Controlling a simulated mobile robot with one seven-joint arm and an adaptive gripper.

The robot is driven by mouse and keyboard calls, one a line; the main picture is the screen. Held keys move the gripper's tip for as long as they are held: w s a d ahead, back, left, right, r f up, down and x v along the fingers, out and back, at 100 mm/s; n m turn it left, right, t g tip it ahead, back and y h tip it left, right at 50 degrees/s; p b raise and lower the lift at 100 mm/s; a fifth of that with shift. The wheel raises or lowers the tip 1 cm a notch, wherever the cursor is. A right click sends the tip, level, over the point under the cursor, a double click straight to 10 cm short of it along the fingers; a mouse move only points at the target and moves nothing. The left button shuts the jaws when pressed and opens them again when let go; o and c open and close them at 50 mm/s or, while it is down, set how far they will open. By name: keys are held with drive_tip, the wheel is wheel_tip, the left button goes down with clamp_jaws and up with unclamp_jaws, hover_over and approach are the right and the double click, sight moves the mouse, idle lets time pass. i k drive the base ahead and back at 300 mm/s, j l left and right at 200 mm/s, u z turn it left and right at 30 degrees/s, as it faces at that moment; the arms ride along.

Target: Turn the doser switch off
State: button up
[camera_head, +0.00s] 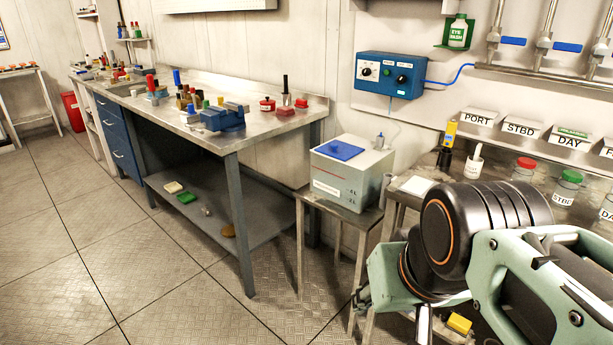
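The blue doser box (389,75) is fixed to the wall right of the long bench. Its front has a white dial plate with a knob (367,71) on the left. A black rotary switch (402,79) sits on the right of the front, with a small light above it. The switch's exact setting is too small to read. My arm (490,235) fills the lower right, below and in front of the box, well apart from it. My gripper's fingers cannot be made out clearly at the bottom edge, hidden behind my own links.
A white tank (351,178) with a blue lid stands on a small table below the box. A blue hose (450,77) runs right to pipes with blue-handled valves (513,41). Labelled bins and jars (523,168) line the right bench. Floor (150,280) is clear at left.

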sight(400, 79)
drive_tip(key=i+j+z, duration=0.5)
drive_tip(key=i, duration=0.45)
drive_tip(key=i+j+z, duration=0.5)
drive_tip(key=i+j, duration=0.3)
drive_tip(key=j, duration=0.1)
